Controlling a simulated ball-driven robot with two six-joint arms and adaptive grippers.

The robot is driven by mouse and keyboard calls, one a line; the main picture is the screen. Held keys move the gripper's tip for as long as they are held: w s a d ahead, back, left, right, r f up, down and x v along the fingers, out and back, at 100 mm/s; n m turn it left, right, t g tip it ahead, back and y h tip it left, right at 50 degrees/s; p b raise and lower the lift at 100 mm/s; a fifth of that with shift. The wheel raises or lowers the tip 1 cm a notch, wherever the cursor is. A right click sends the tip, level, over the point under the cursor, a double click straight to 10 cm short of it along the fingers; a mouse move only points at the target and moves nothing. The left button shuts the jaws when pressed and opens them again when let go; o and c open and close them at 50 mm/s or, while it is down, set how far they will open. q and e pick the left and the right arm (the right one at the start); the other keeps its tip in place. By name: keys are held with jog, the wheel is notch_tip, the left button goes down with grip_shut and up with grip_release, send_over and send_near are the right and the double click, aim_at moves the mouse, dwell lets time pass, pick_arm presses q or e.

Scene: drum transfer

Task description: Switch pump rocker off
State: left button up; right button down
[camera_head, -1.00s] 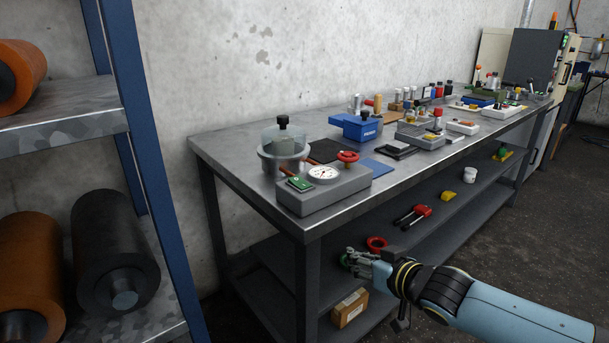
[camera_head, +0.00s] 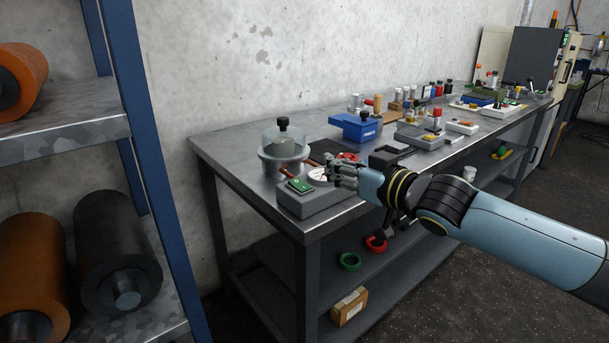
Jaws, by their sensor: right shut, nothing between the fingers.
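The pump unit is a grey block (camera_head: 309,203) at the near left end of the workbench. A green rocker switch (camera_head: 299,186) sits on its front left top. A white dial gauge (camera_head: 317,174) beside it is partly hidden by my right gripper. A clear-domed chamber (camera_head: 284,146) with a black knob stands behind. A red hand valve (camera_head: 348,157) shows just behind the gripper. My right gripper (camera_head: 332,175) is shut and empty, just right of the rocker, over the gauge's right side. I cannot tell which way the rocker is tilted. My left gripper is not in view.
A blue box (camera_head: 356,127) and several small fixtures stand farther along the bench (camera_head: 231,140). On the lower shelf are a green ring (camera_head: 350,262), a red ring (camera_head: 376,244) and a cardboard box (camera_head: 349,306). A blue rack post (camera_head: 150,170) stands at the left.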

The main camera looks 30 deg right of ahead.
aim_at(304, 185)
jog(key=w+b, duration=0.2)
jog(key=w, duration=0.1)
jog(key=w+f+b, duration=0.1)
jog(key=w, duration=0.2)
jog(key=w+a+b, duration=0.1)
jog(key=w+b, duration=0.1)
jog(key=w, duration=0.1)
jog(key=shift+w+f+b, duration=0.15)
jog(key=shift+w+b, duration=0.15)
notch_tip(304, 185, down, 3)
jog(key=shift+d+r+b, duration=0.1)
jog(key=shift+r+b, duration=0.05)
jog(key=shift+b, duration=0.25)
jog(key=shift+f, duration=0.5)
